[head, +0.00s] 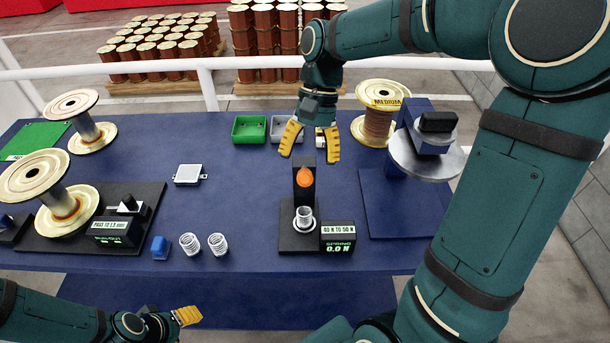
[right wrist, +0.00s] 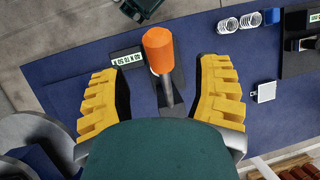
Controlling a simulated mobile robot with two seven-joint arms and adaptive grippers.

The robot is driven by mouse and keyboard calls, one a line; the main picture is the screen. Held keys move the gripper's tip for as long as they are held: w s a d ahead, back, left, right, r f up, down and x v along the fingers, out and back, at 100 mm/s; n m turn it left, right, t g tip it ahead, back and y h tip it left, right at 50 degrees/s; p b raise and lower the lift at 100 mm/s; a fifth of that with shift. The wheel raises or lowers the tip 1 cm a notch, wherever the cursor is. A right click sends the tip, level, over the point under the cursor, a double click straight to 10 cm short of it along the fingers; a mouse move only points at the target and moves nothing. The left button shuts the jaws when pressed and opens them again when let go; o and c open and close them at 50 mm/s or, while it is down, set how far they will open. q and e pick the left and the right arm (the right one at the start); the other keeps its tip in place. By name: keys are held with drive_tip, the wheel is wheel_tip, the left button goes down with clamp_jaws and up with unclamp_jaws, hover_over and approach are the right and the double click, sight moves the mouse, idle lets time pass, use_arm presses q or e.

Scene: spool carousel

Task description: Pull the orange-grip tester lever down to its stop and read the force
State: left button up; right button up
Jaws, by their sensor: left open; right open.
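The spring tester stands at the front middle of the blue table, with a black base and upright post. Its lever has an orange grip (head: 304,178), near the top of the post. A coil spring (head: 305,216) stands upright on the base. The display (head: 338,247) reads 0.0 N, under a label reading 40 N to 50 N. My right gripper (head: 312,147) is open just behind and above the grip. In the right wrist view the orange grip (right wrist: 158,50) lies between the spread fingers, touching neither. My left gripper (head: 187,316) is open and empty, low at the front left.
Two loose springs (head: 204,244) and a blue block (head: 160,247) lie left of the tester. A spool gauge (head: 120,229) and large spools stand further left. Green (head: 249,129) and grey bins sit behind; a medium spool (head: 378,128) and turntable (head: 427,155) are right.

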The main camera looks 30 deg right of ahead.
sight(306, 170)
drive_tip(key=shift+x, duration=2.55)
clamp_jaws()
